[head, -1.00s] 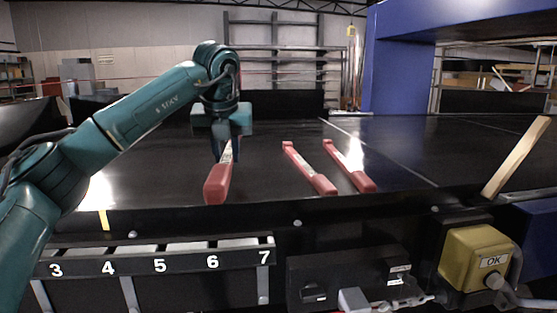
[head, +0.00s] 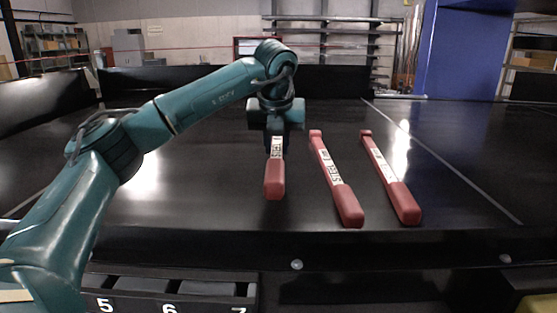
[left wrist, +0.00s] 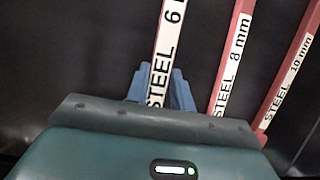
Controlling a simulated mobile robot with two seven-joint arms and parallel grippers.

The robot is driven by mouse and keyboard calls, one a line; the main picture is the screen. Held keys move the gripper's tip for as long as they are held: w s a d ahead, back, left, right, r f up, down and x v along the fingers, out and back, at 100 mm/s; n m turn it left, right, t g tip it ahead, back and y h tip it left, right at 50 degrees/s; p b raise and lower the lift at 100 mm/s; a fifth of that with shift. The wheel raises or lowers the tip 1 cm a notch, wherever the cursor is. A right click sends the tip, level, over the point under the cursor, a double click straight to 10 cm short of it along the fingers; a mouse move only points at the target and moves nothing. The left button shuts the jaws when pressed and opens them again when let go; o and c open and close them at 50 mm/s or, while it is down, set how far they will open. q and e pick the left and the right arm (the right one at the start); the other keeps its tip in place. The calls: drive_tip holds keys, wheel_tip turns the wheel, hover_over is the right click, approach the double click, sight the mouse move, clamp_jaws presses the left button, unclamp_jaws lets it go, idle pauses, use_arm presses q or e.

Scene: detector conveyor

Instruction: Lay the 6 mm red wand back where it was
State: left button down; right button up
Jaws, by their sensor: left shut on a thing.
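The 6 mm red wand (head: 274,180) has a thick red grip end and a white label. It points away over the black conveyor belt, left of the other wands. My left gripper (head: 276,140) is shut on its labelled shaft from above. In the left wrist view, the blue fingers (left wrist: 161,88) straddle the wand reading "STEEL 6" (left wrist: 169,40). I cannot tell whether the wand touches the belt. The 8 mm wand (head: 334,175) lies to its right, with the 10 mm wand (head: 391,178) further right. My right gripper is not in view.
The black belt (head: 190,195) is clear to the left of the held wand. A numbered rack (head: 170,290) and a yellow box (head: 538,306) are below the front edge. A blue post (head: 455,50) stands at the back right.

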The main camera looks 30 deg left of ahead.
use_arm(q)
drive_tip(key=shift+f+p, duration=0.35)
drive_tip(key=shift+f, duration=1.85)
drive_tip(key=shift+d, duration=0.1)
drive_tip(key=c, duration=1.2)
unclamp_jaws()
drive_tip(key=shift+f, duration=0.1)
drive_tip(key=b+v, duration=0.2)
drive_tip(key=v, duration=1)
drive_tip(key=shift+w, duration=0.1)
